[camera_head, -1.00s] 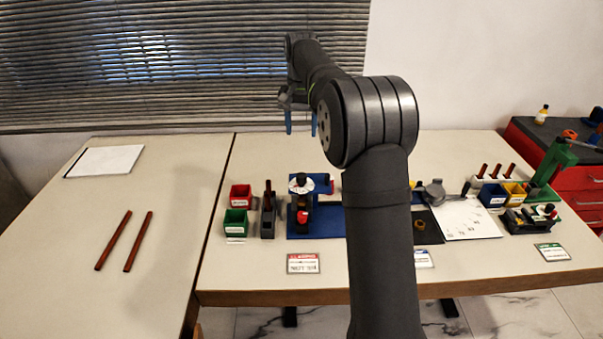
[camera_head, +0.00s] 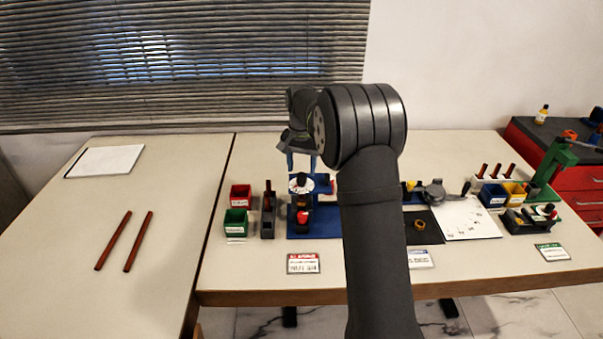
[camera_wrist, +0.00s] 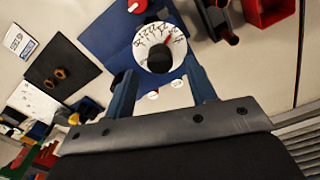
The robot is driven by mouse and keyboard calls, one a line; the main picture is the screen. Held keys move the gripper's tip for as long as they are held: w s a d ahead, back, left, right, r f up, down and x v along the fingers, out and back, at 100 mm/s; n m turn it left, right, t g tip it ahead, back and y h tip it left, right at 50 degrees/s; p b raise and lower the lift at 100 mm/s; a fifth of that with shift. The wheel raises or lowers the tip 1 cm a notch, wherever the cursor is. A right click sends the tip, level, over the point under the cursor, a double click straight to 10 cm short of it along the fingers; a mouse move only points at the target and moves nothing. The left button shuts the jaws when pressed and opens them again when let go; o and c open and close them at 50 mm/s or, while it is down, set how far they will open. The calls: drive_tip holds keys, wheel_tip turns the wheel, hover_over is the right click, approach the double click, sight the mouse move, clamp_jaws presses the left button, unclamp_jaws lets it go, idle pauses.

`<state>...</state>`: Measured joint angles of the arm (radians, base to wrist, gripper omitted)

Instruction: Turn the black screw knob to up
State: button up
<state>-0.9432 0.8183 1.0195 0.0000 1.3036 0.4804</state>
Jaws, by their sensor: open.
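The black screw knob (camera_wrist: 160,58) sits at the middle of a white dial (camera_wrist: 152,35) with black markings and a red pointer in the wrist view. In the head view the knob (camera_head: 301,178) tops a small fixture on the blue base (camera_head: 318,222). My gripper (camera_head: 302,166) is open just above the dial, its blue fingers pointing down. In the wrist view the gripper (camera_wrist: 160,66) has one finger on each side of the knob, apart from it. I cannot tell the exact height gap.
A red knob (camera_wrist: 136,5) is beside the dial. Red (camera_head: 240,192) and green bins (camera_head: 236,218) and a dark holder (camera_head: 268,215) stand left of the fixture. My arm hides part of the table.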

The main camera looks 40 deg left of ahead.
sight(302, 180)
drive_tip(key=shift+f, duration=1.45)
drive_tip(key=shift+c, duration=0.4)
drive_tip(key=c, duration=0.9)
